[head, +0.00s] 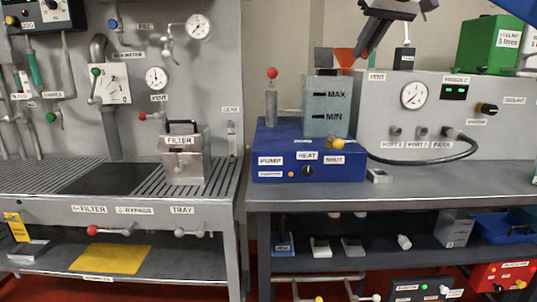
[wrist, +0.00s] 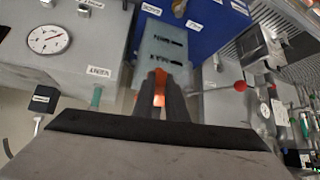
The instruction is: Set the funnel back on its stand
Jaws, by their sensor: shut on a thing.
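The orange funnel (head: 345,56) is at the upper back of the tank (head: 327,118) marked MAX and MIN, close to its top right edge. My gripper (head: 364,50) reaches down from above and is shut on the funnel. In the wrist view the funnel (wrist: 159,88) shows between my finger tips (wrist: 160,82), in front of the tank (wrist: 165,45). I cannot tell whether the funnel touches the tank. A small labelled block with a dark upright (head: 404,57) stands on the grey cabinet to the right; I cannot tell whether it is the funnel's stand.
The tank stands on a blue unit (head: 300,165) with PUMP, HEAT and SHUT labels. A red-knobbed lever (head: 271,75) rises left of the tank. A grey cabinet (head: 450,125) with a gauge and hose stands right. A green container (head: 488,43) is on top. The bench front (head: 450,180) is mostly clear.

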